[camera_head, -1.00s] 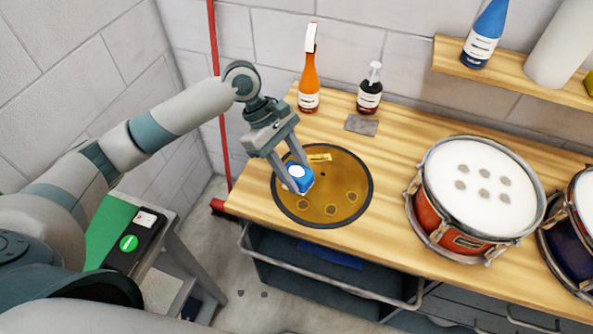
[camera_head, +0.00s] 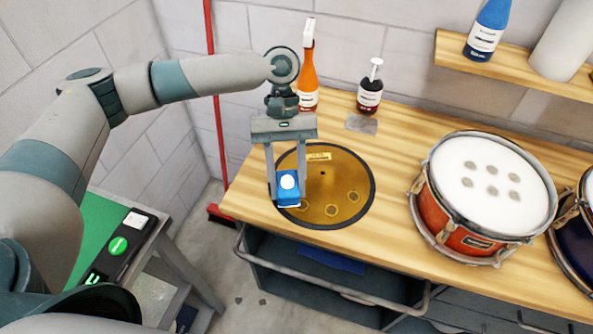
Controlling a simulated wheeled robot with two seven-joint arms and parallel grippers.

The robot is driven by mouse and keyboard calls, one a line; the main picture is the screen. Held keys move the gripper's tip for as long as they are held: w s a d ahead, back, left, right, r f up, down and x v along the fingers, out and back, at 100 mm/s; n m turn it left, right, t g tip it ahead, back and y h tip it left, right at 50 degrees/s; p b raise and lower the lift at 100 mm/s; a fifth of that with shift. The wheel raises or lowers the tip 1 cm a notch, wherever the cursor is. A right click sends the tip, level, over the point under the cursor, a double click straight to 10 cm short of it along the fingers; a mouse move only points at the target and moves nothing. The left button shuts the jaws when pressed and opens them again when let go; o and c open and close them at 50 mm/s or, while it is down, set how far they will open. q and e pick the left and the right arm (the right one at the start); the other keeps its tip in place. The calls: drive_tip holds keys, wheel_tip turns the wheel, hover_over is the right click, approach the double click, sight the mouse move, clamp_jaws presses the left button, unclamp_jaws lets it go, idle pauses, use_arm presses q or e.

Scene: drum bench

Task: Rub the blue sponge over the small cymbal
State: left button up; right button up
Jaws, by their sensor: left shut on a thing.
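The small cymbal (camera_head: 340,188) is a golden disc with a dark rim and a yellow label, lying on the wooden bench. Several ring-shaped marks show on its front part. My left gripper (camera_head: 288,196) points down over the cymbal's left part and is shut on the blue sponge (camera_head: 288,199), which has a white patch on it. The sponge is at the cymbal's left front; I cannot tell whether it touches the surface. The gripper and sponge hide part of the cymbal's left edge. My right gripper is not in view.
An orange spray bottle (camera_head: 308,75), a dark pump bottle (camera_head: 370,90) and a grey pad (camera_head: 361,123) are behind the cymbal. A red drum (camera_head: 455,230) with several grey spots on its white head stands right.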

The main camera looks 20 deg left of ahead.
use_arm(q)
drive_tip(key=a+m+y, duration=0.1)
drive_tip(key=a+m+b, duration=0.1)
drive_tip(key=a+m, duration=0.1)
drive_tip(key=s+a+r+m+y+b, duration=0.1)
drive_tip(key=a, duration=0.1)
drive_tip(key=shift+a+m+g+y, duration=0.2)
drive_tip(key=shift+m+g+y, duration=0.1)
drive_tip(key=shift+s+a, duration=0.1)
drive_tip(key=shift+a, duration=0.05)
